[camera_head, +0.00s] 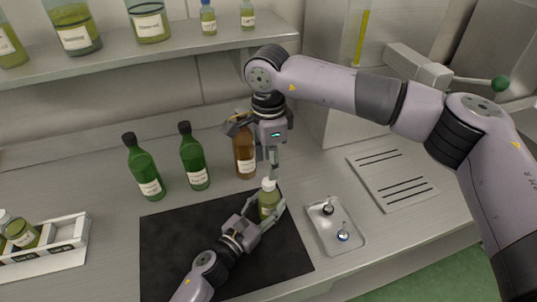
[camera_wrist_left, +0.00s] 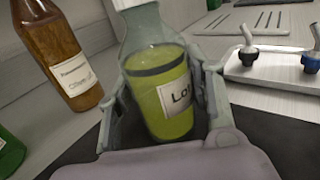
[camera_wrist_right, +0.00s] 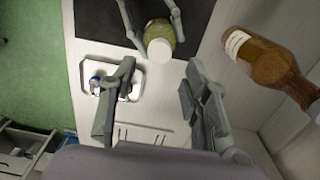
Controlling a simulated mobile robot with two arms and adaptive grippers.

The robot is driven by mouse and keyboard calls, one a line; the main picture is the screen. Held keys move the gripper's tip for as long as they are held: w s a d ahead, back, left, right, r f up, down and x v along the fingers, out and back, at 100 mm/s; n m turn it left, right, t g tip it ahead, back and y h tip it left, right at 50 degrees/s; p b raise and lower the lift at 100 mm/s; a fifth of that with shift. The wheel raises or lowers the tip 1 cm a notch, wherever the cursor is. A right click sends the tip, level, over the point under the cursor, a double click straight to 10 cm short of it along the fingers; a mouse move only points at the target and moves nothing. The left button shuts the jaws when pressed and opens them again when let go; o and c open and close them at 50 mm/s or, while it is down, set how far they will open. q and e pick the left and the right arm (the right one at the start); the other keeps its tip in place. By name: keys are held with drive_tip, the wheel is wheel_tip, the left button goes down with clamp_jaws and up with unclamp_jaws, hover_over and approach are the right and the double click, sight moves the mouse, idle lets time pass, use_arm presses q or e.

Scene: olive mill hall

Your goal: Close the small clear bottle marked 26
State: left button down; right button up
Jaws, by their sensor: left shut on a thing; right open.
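The small clear bottle (camera_head: 266,206) holds yellow-green oil and stands upright on the dark mat. Its label (camera_wrist_left: 177,96) is partly cut off, and I cannot read a 26. A white cap (camera_head: 268,184) sits at its top; it also shows in the right wrist view (camera_wrist_right: 159,50). I cannot tell how firmly it is seated. My left gripper (camera_head: 264,212) is shut around the bottle's body, a finger on each side in the left wrist view. My right gripper (camera_head: 271,160) points down just above the cap, open and empty, its fingers apart in the right wrist view.
A brown bottle (camera_head: 244,158) stands close behind, with green bottles (camera_head: 194,160) to its left. A metal tray (camera_head: 350,248) with a black and a blue stopper (camera_head: 342,236) lies right of the mat (camera_head: 165,250). A white rack (camera_head: 75,245) is far left, a shelf (camera_head: 190,52) above.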

sight(268, 181)
wheel_tip(268, 181, down, 6)
drive_tip(key=shift+f, duration=0.25)
drive_tip(key=shift+c, duration=0.3)
clamp_jaws()
idle(0.3)
drive_tip(key=m, duration=0.4)
drive_tip(key=shift+o, duration=1)
unclamp_jaws()
